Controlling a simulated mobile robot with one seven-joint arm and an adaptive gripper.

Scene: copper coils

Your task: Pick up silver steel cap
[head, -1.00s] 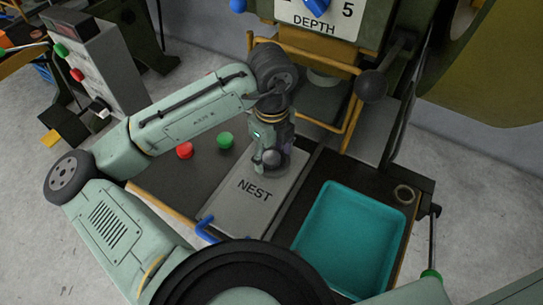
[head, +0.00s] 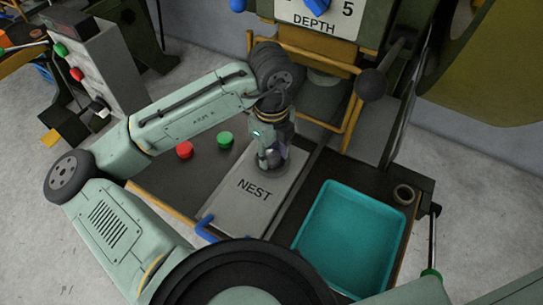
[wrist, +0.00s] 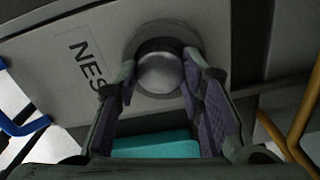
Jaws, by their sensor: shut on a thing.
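The silver steel cap (wrist: 160,72) is a shiny dome in the wrist view, sitting in or over a dark round recess (wrist: 138,38) of the grey NEST plate (head: 245,195). My gripper (wrist: 161,78) has its two purple-padded fingers on either side of the cap and is shut on it. In the head view my gripper (head: 271,162) points down at the far end of the NEST plate, and its fingers mostly hide the cap. I cannot tell whether the cap is clear of the recess.
A teal tray (head: 322,190) lies right of the plate. Red (head: 184,150) and green (head: 225,139) buttons stand to the left. A blue handle (head: 207,228) is at the plate's near edge. The press with its yellow guard frame (head: 350,125) rises behind.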

